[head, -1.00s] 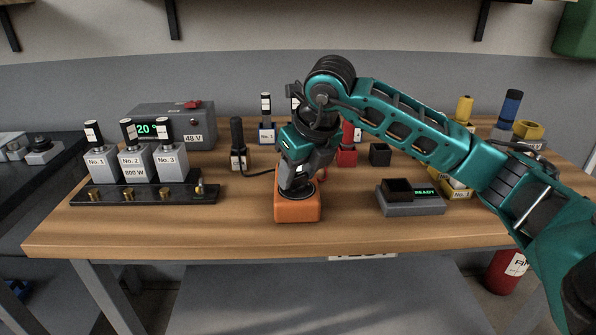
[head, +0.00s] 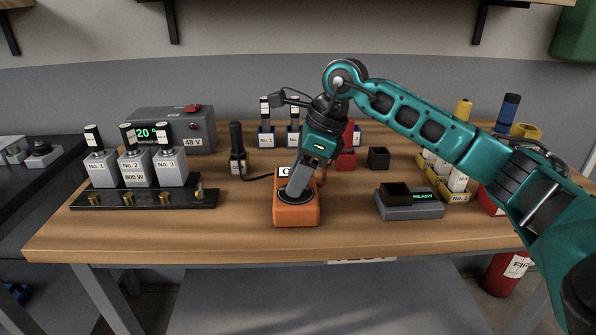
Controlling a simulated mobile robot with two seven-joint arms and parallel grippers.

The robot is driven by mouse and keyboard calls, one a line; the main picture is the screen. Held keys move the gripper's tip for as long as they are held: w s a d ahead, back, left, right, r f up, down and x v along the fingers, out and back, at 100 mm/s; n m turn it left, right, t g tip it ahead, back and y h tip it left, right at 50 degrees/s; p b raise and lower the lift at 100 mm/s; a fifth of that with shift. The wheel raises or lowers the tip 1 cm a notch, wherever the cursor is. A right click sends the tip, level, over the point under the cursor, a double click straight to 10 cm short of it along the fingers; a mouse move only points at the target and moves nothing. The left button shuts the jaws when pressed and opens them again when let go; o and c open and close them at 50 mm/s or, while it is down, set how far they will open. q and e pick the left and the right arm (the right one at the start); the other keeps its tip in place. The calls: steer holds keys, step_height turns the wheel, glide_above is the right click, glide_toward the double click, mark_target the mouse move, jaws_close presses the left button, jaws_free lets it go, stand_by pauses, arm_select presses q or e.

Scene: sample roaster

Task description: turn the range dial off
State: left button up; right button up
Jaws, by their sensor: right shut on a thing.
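An orange meter (head: 297,215) lies on the wooden bench near its front middle. Its round black range dial (head: 287,197) is on the upper face, partly hidden by my right gripper (head: 293,193). The right gripper reaches down from the upper right and is shut on the dial, tilted toward the lower left. A small white display (head: 284,171) with a dark character shows at the meter's far end. The dial's pointer and markings are too small or hidden to read. My left gripper is not in view.
A rack (head: 140,198) with several labelled grey blocks stands at left, before a grey 48 V supply (head: 195,128). A black probe (head: 237,150) with a cable stands behind the meter. A grey READY device (head: 412,206) sits at right. Bench front is clear.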

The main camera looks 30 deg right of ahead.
steer(key=shift+r+n+g, duration=0.15)
steer(key=shift+n+g, duration=0.25)
steer(key=shift+n, duration=0.6)
steer(key=n+g+p, duration=0.1)
steer(key=n, duration=0.1)
steer(key=shift+w+n+y, duration=0.1)
steer(key=shift+n+y, duration=0.2)
steer(key=n+g, duration=0.1)
steer(key=n, duration=0.1)
steer(key=shift+n+p, duration=0.3)
steer(key=shift+n, duration=0.1)
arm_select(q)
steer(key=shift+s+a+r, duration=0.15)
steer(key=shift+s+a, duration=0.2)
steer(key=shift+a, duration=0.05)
arm_select(e)
steer(key=n+g, duration=0.1)
steer(key=n, duration=0.1)
steer(key=n+g, duration=0.1)
steer(key=n, duration=0.2)
steer(key=shift+w, duration=0.15)
steer(key=shift+n, duration=0.3)
steer(key=o, duration=1.1)
steer(key=shift+c, duration=0.2)
